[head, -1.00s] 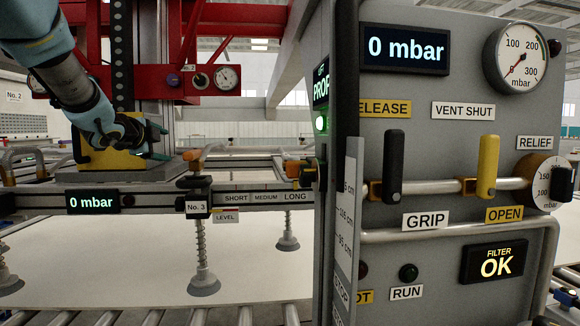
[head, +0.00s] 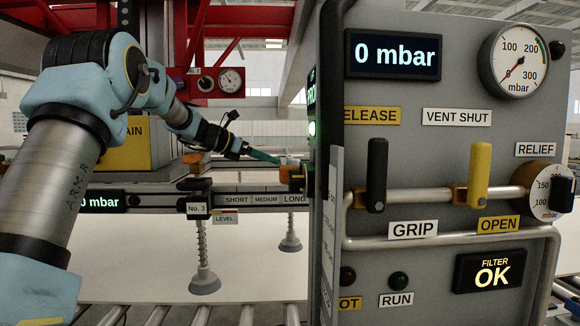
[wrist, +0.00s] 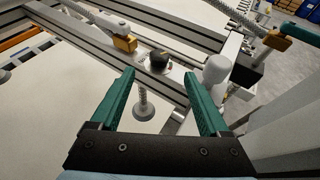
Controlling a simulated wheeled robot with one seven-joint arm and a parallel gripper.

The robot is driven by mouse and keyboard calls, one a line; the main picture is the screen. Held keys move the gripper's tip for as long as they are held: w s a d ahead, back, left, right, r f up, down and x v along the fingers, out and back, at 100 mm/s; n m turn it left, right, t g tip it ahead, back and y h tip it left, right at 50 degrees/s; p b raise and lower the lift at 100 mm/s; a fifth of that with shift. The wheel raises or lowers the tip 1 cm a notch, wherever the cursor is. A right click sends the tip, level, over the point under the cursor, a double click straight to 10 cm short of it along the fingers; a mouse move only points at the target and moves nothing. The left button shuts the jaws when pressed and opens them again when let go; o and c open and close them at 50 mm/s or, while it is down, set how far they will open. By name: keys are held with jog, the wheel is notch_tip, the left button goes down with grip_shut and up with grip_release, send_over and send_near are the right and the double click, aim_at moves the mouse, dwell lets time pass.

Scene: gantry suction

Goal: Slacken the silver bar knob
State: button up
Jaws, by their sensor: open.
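In the wrist view, a black knob (wrist: 160,58) sits on a silver plate on the frame's rail, ahead of the gap between my fingertips. A pale rounded post (wrist: 217,68) stands just right of my right fingertip. I cannot tell for certain which is the silver bar knob. My gripper (wrist: 158,72) is open, its two teal fingers apart with nothing between them. In the head view, my gripper (head: 264,157) reaches right, close to the orange fitting (head: 290,165) at the LONG end of the rail. The panel edge hides what lies further right.
The grey control panel (head: 400,270) with black handle (head: 376,175) and yellow handle (head: 480,175) stands close on the right. Suction cups (head: 205,283) hang below the rail over a pale sheet. In the wrist view, an orange block (wrist: 124,42) lies left of the black knob.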

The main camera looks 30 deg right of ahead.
jog(key=p+x, duration=0.4)
jog(key=x, duration=0.4)
jog(key=shift+d+r, duration=0.1)
jog(key=shift+d, duration=0.15)
jog(key=shift+w+d+f, duration=0.1)
jog(key=shift+d+f, duration=0.2)
jog(key=shift+d, duration=0.05)
grip_shut()
